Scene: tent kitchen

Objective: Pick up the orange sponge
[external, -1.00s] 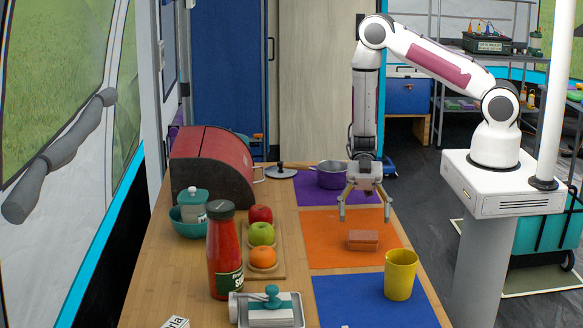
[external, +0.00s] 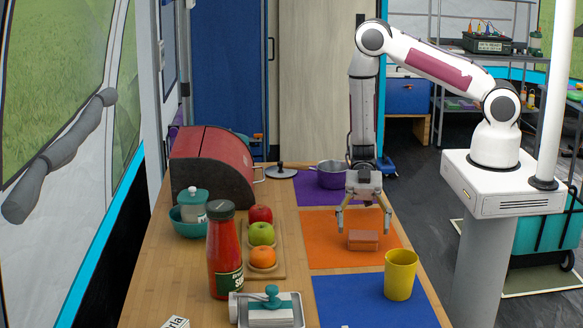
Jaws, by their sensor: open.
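The orange sponge (external: 363,240) is a small brownish-orange block lying on the orange mat (external: 325,253) on the wooden table. My gripper (external: 364,226) points down with its two fingers spread apart. It is just above and slightly behind the sponge in the external view, with one finger toward each side of it. Nothing is between the fingertips that I can see, and I cannot tell the exact gap to the sponge.
A yellow cup (external: 401,275) stands on the blue mat (external: 345,300) in front. A purple pot (external: 332,175) sits on the purple mat behind. A red bottle (external: 225,255) and a board with fruit (external: 262,235) stand to the left. The orange mat's left part is clear.

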